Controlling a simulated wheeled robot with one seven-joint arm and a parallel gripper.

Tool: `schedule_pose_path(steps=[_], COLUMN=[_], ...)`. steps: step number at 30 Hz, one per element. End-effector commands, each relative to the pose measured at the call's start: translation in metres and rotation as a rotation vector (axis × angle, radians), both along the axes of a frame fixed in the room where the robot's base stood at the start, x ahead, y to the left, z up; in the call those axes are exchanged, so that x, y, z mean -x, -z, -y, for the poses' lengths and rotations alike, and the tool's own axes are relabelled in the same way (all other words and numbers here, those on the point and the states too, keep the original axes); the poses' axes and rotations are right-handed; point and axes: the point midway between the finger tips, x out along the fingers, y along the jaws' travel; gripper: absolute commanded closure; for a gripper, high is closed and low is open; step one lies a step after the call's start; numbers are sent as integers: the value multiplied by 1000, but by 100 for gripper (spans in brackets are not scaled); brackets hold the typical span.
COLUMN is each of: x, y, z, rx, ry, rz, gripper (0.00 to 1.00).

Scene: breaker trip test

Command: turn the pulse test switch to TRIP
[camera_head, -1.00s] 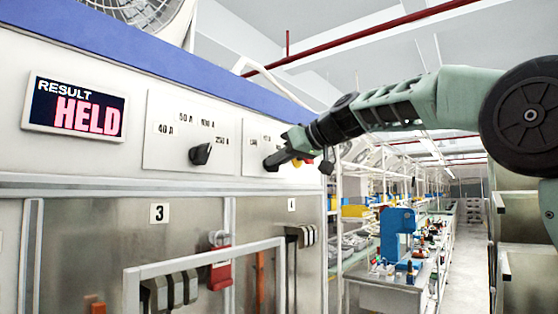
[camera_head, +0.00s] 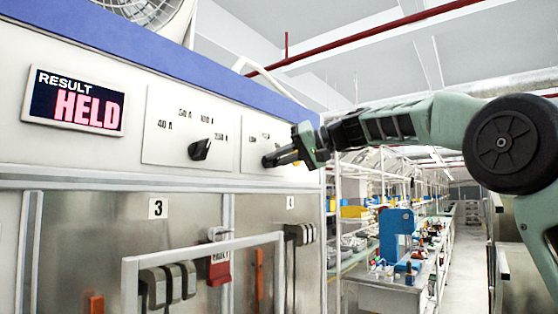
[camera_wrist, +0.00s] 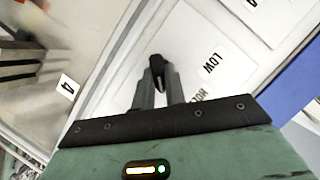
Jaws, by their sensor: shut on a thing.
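The panel (camera_head: 50,155) carries a small plate at its right end with a dark switch knob (camera_head: 266,161). The knob also shows in the wrist view (camera_wrist: 157,60). My gripper (camera_head: 277,158) is at this knob, its two dark fingers (camera_wrist: 157,80) closed on its sides. Near the knob in the wrist view are a "LOW" label (camera_wrist: 213,62) and a second label (camera_wrist: 201,94) partly hidden by a finger. I cannot read a TRIP mark. The result display (camera_head: 76,101) reads HELD in pink letters.
Left of the held knob is another black knob (camera_head: 200,149) with ampere labels. Below are metal doors, a pale rail (camera_head: 205,248), a red tag (camera_head: 220,270) and dark breaker handles (camera_head: 188,278). A workbench (camera_head: 385,292) stands to the right beyond the panel.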

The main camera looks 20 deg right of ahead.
Motion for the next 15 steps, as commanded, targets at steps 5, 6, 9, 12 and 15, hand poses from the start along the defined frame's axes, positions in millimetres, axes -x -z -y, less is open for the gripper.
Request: schedule_pose_path(steps=[5, 6, 9, 12, 15], x=[-1, -1, -1, -1, -1], y=[0, 0, 0, 0, 0], z=[1, 2, 2, 2, 2], rx=[-45, -52, -62, -66, -67], ry=[3, 3, 4, 4, 4], rz=[-30, -35, -43, -46, -46], gripper=[100, 100, 100, 100, 100])
